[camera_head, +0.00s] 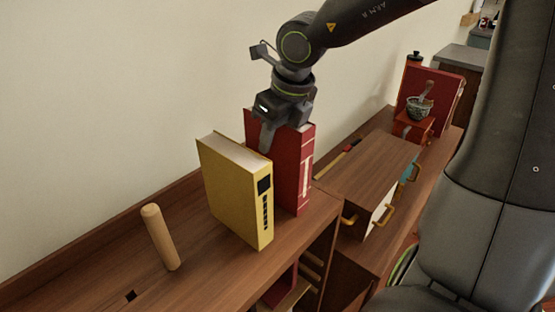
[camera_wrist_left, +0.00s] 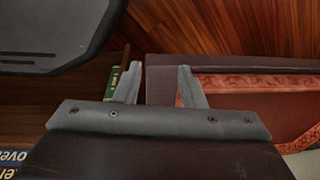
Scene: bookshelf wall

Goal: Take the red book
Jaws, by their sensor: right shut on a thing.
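The red book (camera_head: 296,172) stands upright on the brown wooden shelf top (camera_head: 95,262), just right of and behind a thick yellow book (camera_head: 236,190). My right gripper (camera_head: 281,134) reaches down from above and is shut on the top of the red book. One finger shows in the space between the two books; the other is hidden. My left gripper (camera_wrist_left: 160,84) shows only in the left wrist view. Its fingers are apart, with a dark brown edge behind them and nothing clearly held.
A wooden peg (camera_head: 161,237) leans left of the yellow book. To the right are a small wooden cabinet with yellow handles (camera_head: 372,168), a bowl (camera_head: 419,108) on a red stand and a large red panel (camera_head: 438,88). The wall runs close behind.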

